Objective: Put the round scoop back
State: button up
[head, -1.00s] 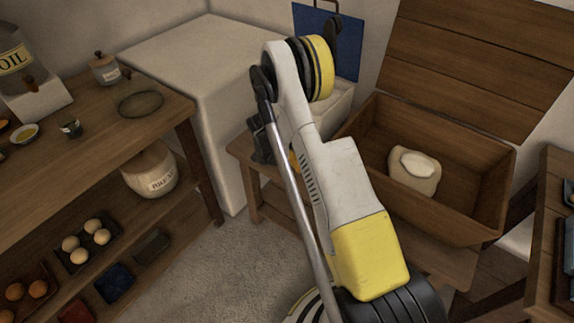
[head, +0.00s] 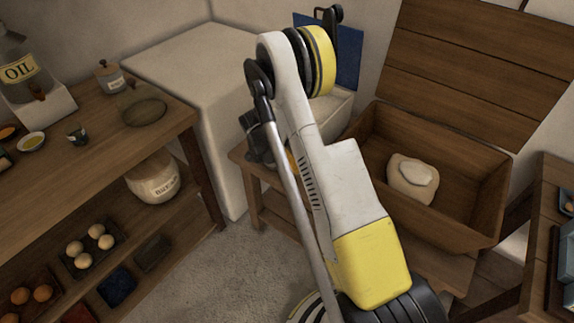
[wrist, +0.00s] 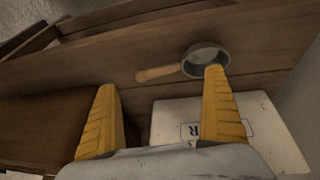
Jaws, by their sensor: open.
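The round scoop shows in the wrist view, with a dark round bowl (wrist: 204,60) and a light wooden handle (wrist: 158,73) pointing left. It lies on a brown wooden surface (wrist: 120,55). My gripper (wrist: 160,80) is open, its two yellow fingers wide apart with nothing between them. The right fingertip overlaps the lower edge of the scoop's bowl in the picture; I cannot tell whether they touch. In the head view my arm hides the scoop and most of the gripper.
A pale box with a letter R (wrist: 260,120) is below the scoop in the wrist view. A shelved table (head: 60,170) with jars and eggs is at left. Floor (head: 215,275) shows between.

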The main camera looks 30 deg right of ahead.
jog(key=s+a+r+n+t+y+p, duration=0.15)
jog(key=a+r, duration=0.25)
jog(key=r, duration=0.5)
jog(key=s+a+r+n+t, duration=0.1)
jog(key=s+a+r+n, duration=0.25)
jog(key=r, duration=0.55)
jog(key=s+a+r+n+t, duration=0.15)
jog(key=a+r, duration=0.25)
jog(key=r, duration=0.6)
jog(key=s+a+r+n+t+y, duration=0.1)
jog(key=s+a+r+n, duration=0.2)
jog(key=s, duration=0.5)
jog(key=s+a+r+n+t+y, duration=0.2)
jog(key=s+a+r+n, duration=0.1)
jog(key=s, duration=0.6)
jog(key=a+n, duration=0.1)
jog(key=a, duration=0.1)
jog(key=shift+s+a+n, duration=0.15)
jog(key=shift+a+n, duration=0.2)
jog(key=shift+a, duration=0.05)
jog(key=shift+f, duration=0.1)
